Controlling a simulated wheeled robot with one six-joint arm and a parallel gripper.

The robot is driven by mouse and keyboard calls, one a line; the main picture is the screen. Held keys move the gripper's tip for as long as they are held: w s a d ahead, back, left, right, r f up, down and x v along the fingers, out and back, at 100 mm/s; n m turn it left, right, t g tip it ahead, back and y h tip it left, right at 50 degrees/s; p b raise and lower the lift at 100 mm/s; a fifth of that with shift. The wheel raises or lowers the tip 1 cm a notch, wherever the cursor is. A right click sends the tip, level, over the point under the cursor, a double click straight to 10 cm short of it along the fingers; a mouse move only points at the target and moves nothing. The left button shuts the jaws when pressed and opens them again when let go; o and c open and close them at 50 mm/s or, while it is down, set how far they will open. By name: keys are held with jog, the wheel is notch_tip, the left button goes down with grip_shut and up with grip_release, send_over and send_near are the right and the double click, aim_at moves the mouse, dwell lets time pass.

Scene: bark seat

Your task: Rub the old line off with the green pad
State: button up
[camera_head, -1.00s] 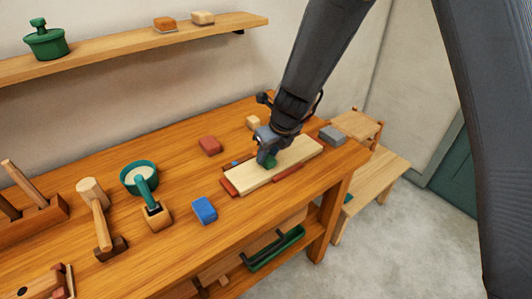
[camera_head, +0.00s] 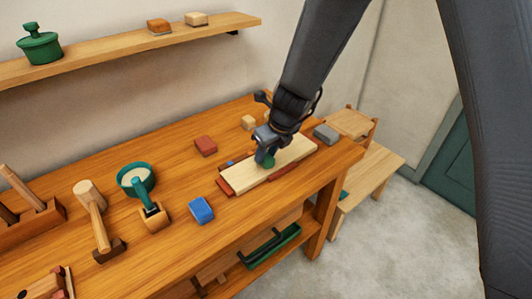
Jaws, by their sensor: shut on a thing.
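My gripper (camera_head: 265,152) is shut on the green pad (camera_head: 266,161), which shows as a small green shape under the fingers. The pad is at the top face of a pale wooden board (camera_head: 250,177), near its middle; I cannot tell whether it is pressing on the wood. The board lies on the workbench, with reddish-brown strips (camera_head: 284,171) along its edges. A small blue mark or piece (camera_head: 230,163) shows at the board's far left edge. No old line can be made out on the board from here; the gripper hides part of the surface.
A shelf (camera_head: 120,50) runs along the wall. A bench stands right.

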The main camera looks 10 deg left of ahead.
jog(key=shift+r+p, duration=2.2)
jog(key=shift+p, duration=0.35)
jog(key=shift+s, duration=0.1)
